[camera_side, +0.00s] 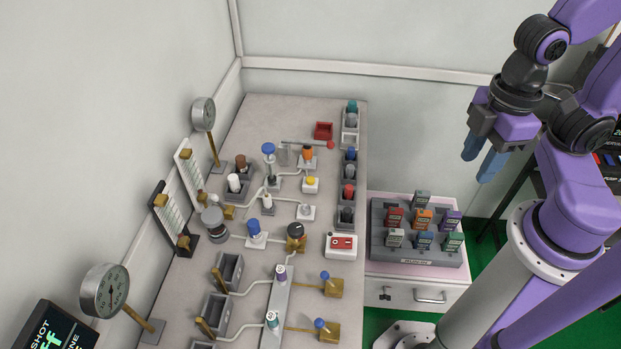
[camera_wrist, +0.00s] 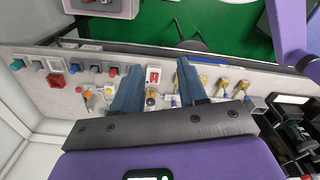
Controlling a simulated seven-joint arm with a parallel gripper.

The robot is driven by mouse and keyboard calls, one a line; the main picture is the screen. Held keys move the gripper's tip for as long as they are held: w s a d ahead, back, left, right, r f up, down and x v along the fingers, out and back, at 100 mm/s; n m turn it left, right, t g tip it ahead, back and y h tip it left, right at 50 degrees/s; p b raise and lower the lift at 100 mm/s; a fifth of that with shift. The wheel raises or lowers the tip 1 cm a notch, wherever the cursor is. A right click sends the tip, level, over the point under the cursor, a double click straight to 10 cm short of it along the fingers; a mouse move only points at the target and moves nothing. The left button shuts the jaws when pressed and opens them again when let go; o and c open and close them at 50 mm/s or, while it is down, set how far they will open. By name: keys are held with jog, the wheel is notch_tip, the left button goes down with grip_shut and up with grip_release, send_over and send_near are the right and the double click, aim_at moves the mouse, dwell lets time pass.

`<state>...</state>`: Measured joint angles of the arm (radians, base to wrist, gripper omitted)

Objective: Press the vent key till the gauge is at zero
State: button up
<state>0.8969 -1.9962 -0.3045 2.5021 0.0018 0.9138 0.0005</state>
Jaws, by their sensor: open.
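Two round dial gauges stand on brass posts along the bench's left side, a far one (camera_side: 203,114) and a nearer one (camera_side: 105,290); their readings are too small to make out. No key is legibly marked as the vent key. Small press keys on the bench include a yellow-topped one (camera_side: 311,182) and a white one (camera_side: 306,210). My gripper (camera_side: 480,157) is open and empty, high to the right of the bench and apart from everything. In the wrist view my gripper (camera_wrist: 160,70) has its blue fingers spread, with the bench beyond them.
A white box with a red switch (camera_side: 341,245) sits at the bench's right edge. Blue-topped valves (camera_side: 254,230), pipes and bins crowd the bench. A grey rack (camera_side: 377,240) of coloured testers stands on a drawer unit right of the bench. A dark screen (camera_side: 55,330) is at lower left.

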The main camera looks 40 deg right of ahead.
jog(key=c, duration=0.5)
jog(key=shift+w+a, duration=0.25)
jog(key=shift+w, duration=0.05)
grip_shut()
jog(key=m+g, duration=0.1)
jog(key=m, duration=1)
send_over(309, 178)
jog(key=w, duration=0.1)
notch_tip(309, 178, down, 18)
jog(key=shift+w+r+h, duration=0.1)
jog(key=shift+h, duration=0.2)
jog(key=shift+s+f, duration=0.2)
jog(key=shift+f, duration=1.55)
jog(key=shift+s+f, duration=0.15)
jog(key=shift+f, duration=1.55)
